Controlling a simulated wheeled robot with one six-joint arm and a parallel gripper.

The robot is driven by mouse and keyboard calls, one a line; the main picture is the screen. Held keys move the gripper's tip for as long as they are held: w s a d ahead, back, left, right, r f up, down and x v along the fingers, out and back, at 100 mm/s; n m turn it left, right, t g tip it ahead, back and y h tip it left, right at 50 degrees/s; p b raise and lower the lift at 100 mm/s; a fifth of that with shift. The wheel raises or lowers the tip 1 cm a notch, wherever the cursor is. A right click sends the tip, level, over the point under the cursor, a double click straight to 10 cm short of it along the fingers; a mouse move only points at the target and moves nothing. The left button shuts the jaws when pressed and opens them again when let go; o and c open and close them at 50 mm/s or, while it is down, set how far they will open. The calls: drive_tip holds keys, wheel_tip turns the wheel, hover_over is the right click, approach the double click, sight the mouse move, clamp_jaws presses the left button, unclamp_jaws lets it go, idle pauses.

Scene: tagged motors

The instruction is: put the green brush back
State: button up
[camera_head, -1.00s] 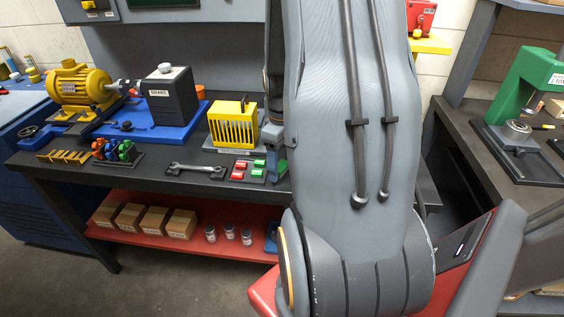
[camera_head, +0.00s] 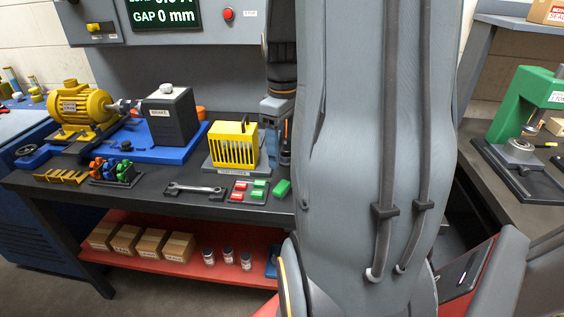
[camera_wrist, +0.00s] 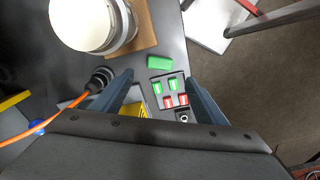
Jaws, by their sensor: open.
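A loose green block, the green brush (camera_head: 282,188), lies on the dark bench top close to its front edge. It also shows in the wrist view (camera_wrist: 159,62), just outside the brush tray (camera_wrist: 157,98). The tray, seen in the head view too (camera_head: 235,200), holds red and green pieces in slots. My gripper (camera_wrist: 156,77) is open and empty above the bench. Its two blue-grey fingers stand apart, with the brush and tray visible between and beyond them. In the head view the arm hides part of the bench to the right.
A wrench (camera_head: 195,190) lies left of the tray. A yellow slotted box (camera_head: 233,146) stands behind it. Farther left are a black brake block (camera_head: 170,118) and a yellow motor (camera_head: 80,105). In the wrist view a white cylinder (camera_wrist: 82,22) and an orange cable (camera_wrist: 45,125) are at the left.

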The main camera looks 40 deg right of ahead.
drive_tip(key=s+a+f+m, duration=0.1)
drive_tip(key=a+f, duration=0.1)
drive_tip(key=a, duration=1)
drive_tip(key=s+a+f+m+t, duration=0.1)
drive_tip(key=a+f+m, duration=0.1)
drive_tip(key=a, duration=1)
drive_tip(key=shift+s+a+f+m, duration=0.2)
drive_tip(key=shift+s+f+m, duration=0.1)
drive_tip(key=shift+f, duration=0.5)
